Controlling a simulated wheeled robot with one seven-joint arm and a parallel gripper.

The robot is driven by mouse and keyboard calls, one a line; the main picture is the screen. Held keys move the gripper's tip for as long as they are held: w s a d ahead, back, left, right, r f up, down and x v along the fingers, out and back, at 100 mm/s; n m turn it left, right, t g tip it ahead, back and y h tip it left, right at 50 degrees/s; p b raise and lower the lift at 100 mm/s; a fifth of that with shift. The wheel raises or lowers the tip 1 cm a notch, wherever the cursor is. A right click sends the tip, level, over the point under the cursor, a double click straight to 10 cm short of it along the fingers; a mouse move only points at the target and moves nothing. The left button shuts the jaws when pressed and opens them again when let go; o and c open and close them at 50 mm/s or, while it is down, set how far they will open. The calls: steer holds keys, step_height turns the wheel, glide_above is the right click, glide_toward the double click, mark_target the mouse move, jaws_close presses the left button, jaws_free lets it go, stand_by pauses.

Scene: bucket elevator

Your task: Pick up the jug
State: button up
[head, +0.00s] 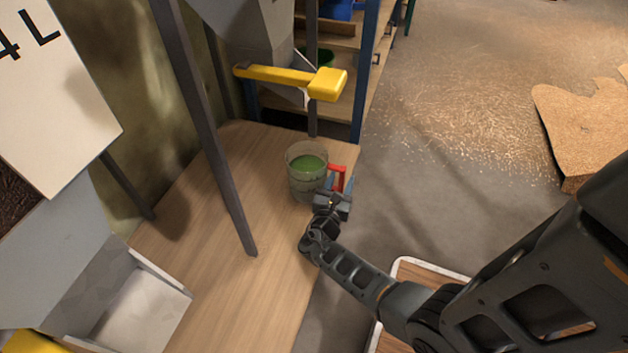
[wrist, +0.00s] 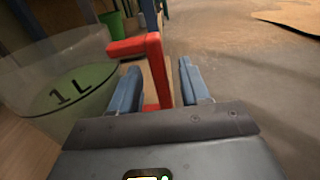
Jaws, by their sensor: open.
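The jug (head: 304,177) is a clear container with green contents and a red handle (head: 337,177). It stands upright on the wooden platform, below the yellow lever. In the wrist view the jug (wrist: 62,92) is at the left, marked "1 L", and its red handle (wrist: 155,70) stands between my fingers. My gripper (head: 338,185) is open, with its blue fingertips on either side of the handle. In the wrist view my gripper (wrist: 158,88) has the left finger near the handle and a gap on the right.
A yellow lever (head: 290,78) under a grey hopper hangs above and behind the jug. A grey post (head: 205,130) rises from the wooden platform (head: 215,265) at the left. A shelf with blue uprights (head: 366,70) stands behind. Open floor (head: 440,160) lies to the right.

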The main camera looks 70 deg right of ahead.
steer(key=d, duration=0.3)
steer(key=shift+w+d+b, duration=0.15)
steer(key=shift+d+b, duration=0.05)
steer(key=shift+b, duration=0.2)
jaws_close()
stand_by(1.0)
steer(key=shift+r, duration=0.1)
